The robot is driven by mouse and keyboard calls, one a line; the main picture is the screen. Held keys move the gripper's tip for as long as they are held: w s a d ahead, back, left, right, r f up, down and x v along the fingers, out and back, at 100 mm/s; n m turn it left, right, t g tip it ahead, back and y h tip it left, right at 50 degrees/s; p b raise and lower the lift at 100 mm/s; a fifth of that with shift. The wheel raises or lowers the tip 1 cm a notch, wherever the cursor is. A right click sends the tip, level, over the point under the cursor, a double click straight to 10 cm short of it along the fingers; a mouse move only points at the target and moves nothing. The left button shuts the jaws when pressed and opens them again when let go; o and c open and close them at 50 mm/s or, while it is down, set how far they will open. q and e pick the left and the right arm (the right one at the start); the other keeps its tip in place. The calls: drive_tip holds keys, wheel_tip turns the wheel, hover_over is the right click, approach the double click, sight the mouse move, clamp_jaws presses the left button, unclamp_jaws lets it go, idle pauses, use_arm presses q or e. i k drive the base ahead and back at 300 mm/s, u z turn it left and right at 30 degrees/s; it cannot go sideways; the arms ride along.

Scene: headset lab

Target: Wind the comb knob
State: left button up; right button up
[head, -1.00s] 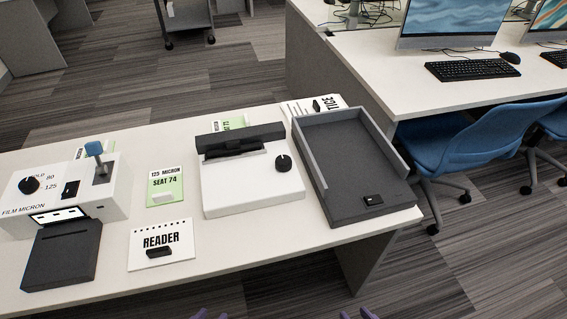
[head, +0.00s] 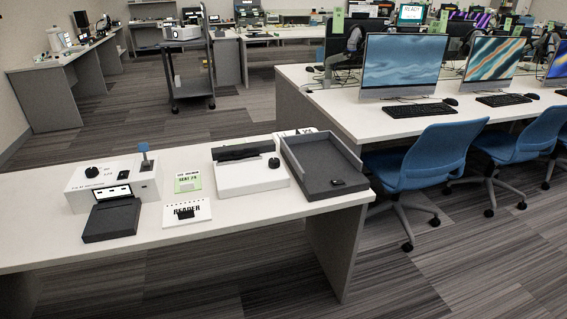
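A white machine (head: 252,178) with a dark slotted bar (head: 243,151) along its back stands on the white table. A small round black knob (head: 274,163) sits on its top at the right; it looks like the comb knob. Another black knob (head: 92,172) is on the white box (head: 115,184) at the left, which also has a blue-tipped lever (head: 143,152). Neither of my grippers shows in the head view now.
A dark grey open tray (head: 318,163) lies right of the machine near the table's end. A READER card (head: 187,213), a green card (head: 188,179) and a dark pad (head: 111,219) lie on the table (head: 240,214). Blue chairs (head: 430,160) stand to the right.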

sight(274, 162)
drive_tip(key=z, duration=0.55)
drive_tip(key=i, duration=0.8)
drive_tip(key=z, duration=0.2)
